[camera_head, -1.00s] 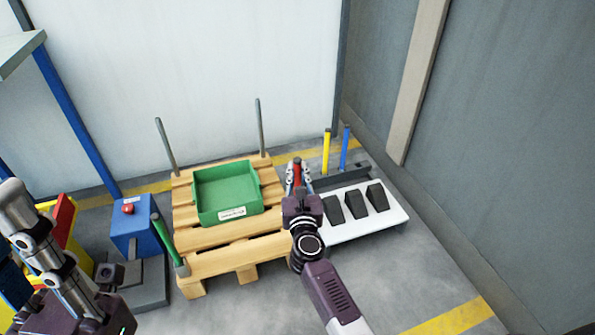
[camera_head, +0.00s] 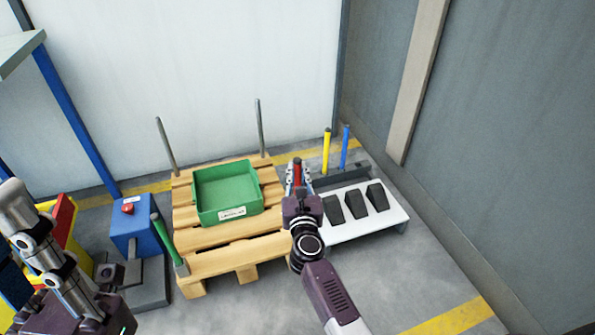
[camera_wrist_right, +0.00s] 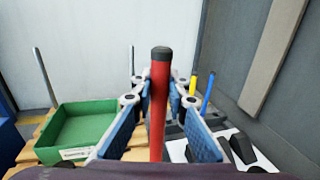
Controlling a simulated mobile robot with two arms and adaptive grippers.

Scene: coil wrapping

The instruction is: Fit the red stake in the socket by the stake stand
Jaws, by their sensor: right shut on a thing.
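My right gripper (camera_head: 297,180) is shut on the red stake (camera_head: 297,167), which has a dark cap. In the right wrist view the red stake (camera_wrist_right: 160,95) stands upright between the blue-padded fingers (camera_wrist_right: 160,112). Its lower end is hidden by my gripper and the frame edge. The dark stake stand (camera_head: 352,174) lies just right of the gripper at the back. It bears a yellow stake (camera_head: 326,152) and a blue stake (camera_head: 345,147). The socket is hidden, and I cannot tell whether the stake touches it. My left arm shows at the left, its fingers out of sight.
A wooden pallet (camera_head: 245,258) bears a green tray (camera_head: 232,218), two grey stakes (camera_head: 166,145) at the back and a green stake (camera_head: 170,245) at front left. A white board (camera_head: 340,230) with black wedges lies right. A blue box (camera_head: 130,238) stands left. The right floor is clear.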

